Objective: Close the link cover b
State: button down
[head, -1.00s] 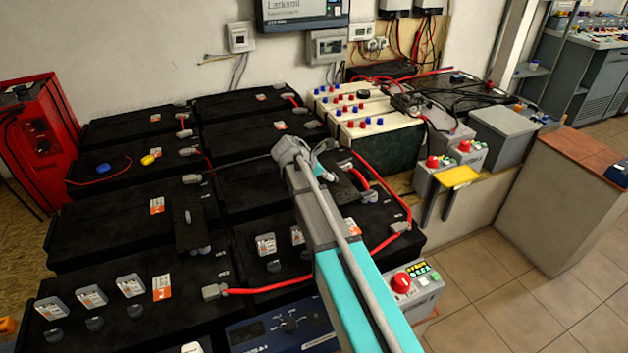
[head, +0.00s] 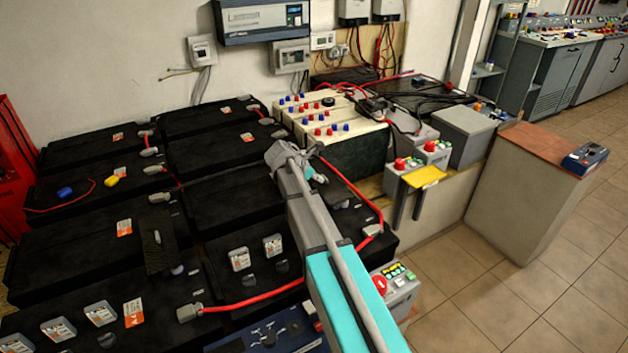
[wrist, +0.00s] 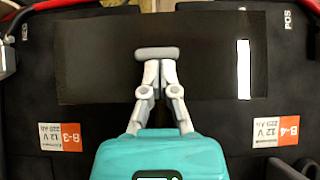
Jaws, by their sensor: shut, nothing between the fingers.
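In the wrist view a dark flat panel, seemingly link cover b (wrist: 95,70), lies across the batteries labelled B-3 and B-4. A white strip marks its right part. My gripper (wrist: 157,68) is shut and empty in front of the panel's middle. A grey rounded bar (wrist: 157,53) shows right at the fingertips; I cannot tell whether they touch it. In the head view my gripper (head: 312,174) is over the right-hand battery column, and my arm hides the panel's surroundings there.
Another dark cover piece (head: 158,247) stands on the left batteries. Red cables (head: 258,298) and grey terminal caps cross the battery tops. Switch boxes (head: 408,182) and a pedestal (head: 520,195) stand to the right. Tiled floor at the right is clear.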

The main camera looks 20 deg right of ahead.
aim_at(316, 185)
jog(key=a, duration=0.3)
jog(key=shift+s+a, duration=0.2)
jog(key=shift+s, duration=0.15)
jog(key=p+v, duration=0.7)
jog(key=v, duration=0.3)
jog(key=shift+a, duration=0.3)
jog(key=s+r+m+y+p, duration=0.1)
jog(key=s+m+y+p, duration=0.2)
jog(key=s+m, duration=0.3)
jog(key=s+a+r+m+g+y+p, duration=0.1)
jog(key=s+r+m+y+p, duration=0.1)
jog(key=s+m, duration=0.5)
jog(key=s+a+r+m+y+p, duration=0.1)
jog(key=s+m+y+p, duration=0.2)
jog(key=s, duration=0.8)
jog(key=shift+s+r+m+g+y+p, duration=0.2)
jog(key=shift+r+m+g+y+p, duration=0.2)
jog(key=shift+m+p, duration=1.25)
jog(key=shift+f+m+b, duration=0.1)
jog(key=shift+m+b, duration=0.35)
jog(key=shift+b, duration=0.05)
